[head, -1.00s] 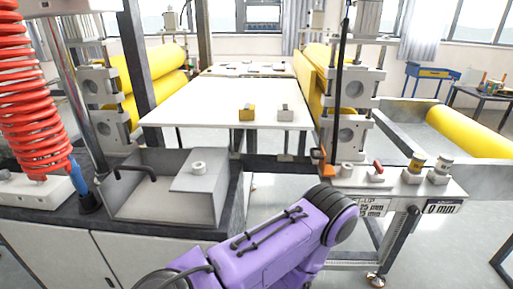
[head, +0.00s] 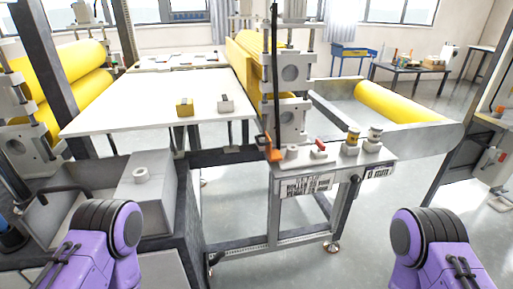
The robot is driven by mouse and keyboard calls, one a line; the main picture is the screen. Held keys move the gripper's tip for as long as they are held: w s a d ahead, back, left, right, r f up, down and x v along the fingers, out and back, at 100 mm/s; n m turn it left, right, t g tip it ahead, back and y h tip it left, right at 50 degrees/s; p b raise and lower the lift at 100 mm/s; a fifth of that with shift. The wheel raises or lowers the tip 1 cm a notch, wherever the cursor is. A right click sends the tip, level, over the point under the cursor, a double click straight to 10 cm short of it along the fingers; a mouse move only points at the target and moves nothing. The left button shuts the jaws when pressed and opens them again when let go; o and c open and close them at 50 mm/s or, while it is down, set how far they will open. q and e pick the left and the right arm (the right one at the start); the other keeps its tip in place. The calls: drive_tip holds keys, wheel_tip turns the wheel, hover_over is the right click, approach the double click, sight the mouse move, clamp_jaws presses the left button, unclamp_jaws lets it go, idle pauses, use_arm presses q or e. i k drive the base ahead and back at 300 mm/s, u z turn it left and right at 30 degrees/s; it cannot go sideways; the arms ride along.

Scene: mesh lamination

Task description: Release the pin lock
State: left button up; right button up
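The laminating machine's control ledge (head: 335,165) stands at the centre right in the head view. It carries a red switch or lever (head: 320,149), an orange handle (head: 269,148) at the foot of a black upright rod, and two capped knobs (head: 352,142) (head: 374,139). A small black knob (head: 355,180) sits under the ledge's front edge. I cannot tell for certain which part is the pin lock. My purple arm links show at the lower left and lower right. Neither gripper is in view, and nothing of mine touches the ledge.
A white table (head: 150,105) bears a yellow block (head: 184,106) and a grey block (head: 226,104). A grey sink-like bench (head: 80,205) stands at the left. Yellow rollers (head: 392,103) lie behind the ledge. Another machine (head: 495,150) is at the right edge. The floor (head: 370,235) between is clear.

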sight(322, 146)
drive_tip(key=k, duration=0.5)
drive_tip(key=z, duration=1.35)
drive_tip(key=i, duration=1.05)
drive_tip(key=u, duration=1.8)
